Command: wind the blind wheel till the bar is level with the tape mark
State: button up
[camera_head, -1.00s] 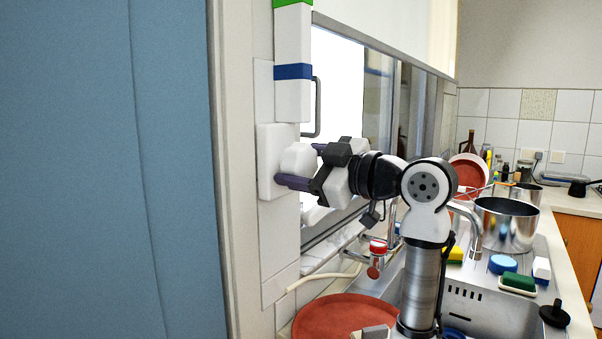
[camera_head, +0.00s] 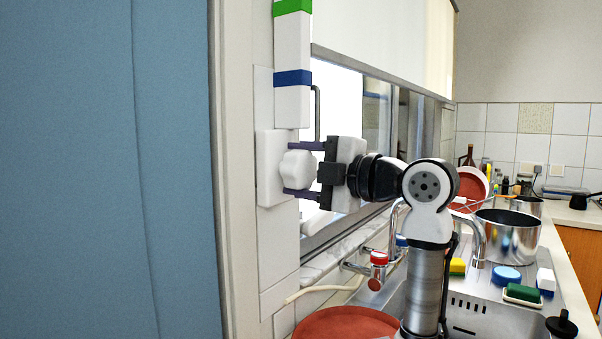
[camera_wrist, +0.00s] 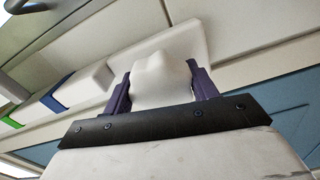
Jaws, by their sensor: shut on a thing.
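The white lobed blind wheel (camera_head: 297,170) sits on a white wall plate (camera_head: 268,165) left of the window. My gripper (camera_head: 301,170) is shut on it, with a purple finger above and below. In the wrist view the wheel (camera_wrist: 160,82) is between both fingers. The cream blind (camera_head: 385,30) hangs over the window's upper part, its grey bar (camera_head: 385,77) along the lower edge. The white strip above the wheel carries a blue band (camera_head: 292,78) and a green band (camera_head: 292,7). The bar's near end appears between the two bands in height.
Below are a sink with a tap (camera_head: 378,258), a red plate (camera_head: 345,322) and a steel pot (camera_head: 507,236). Sponges and a blue-lidded item (camera_head: 506,275) lie on the drainer. A blue panel (camera_head: 100,170) fills the left side.

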jog(key=shift+n, duration=0.4)
jog(key=o, duration=1)
jog(key=b+v, duration=0.2)
jog(key=v, duration=1.1)
jog(key=shift+s+d, duration=0.25)
jog(key=shift+d, duration=0.1)
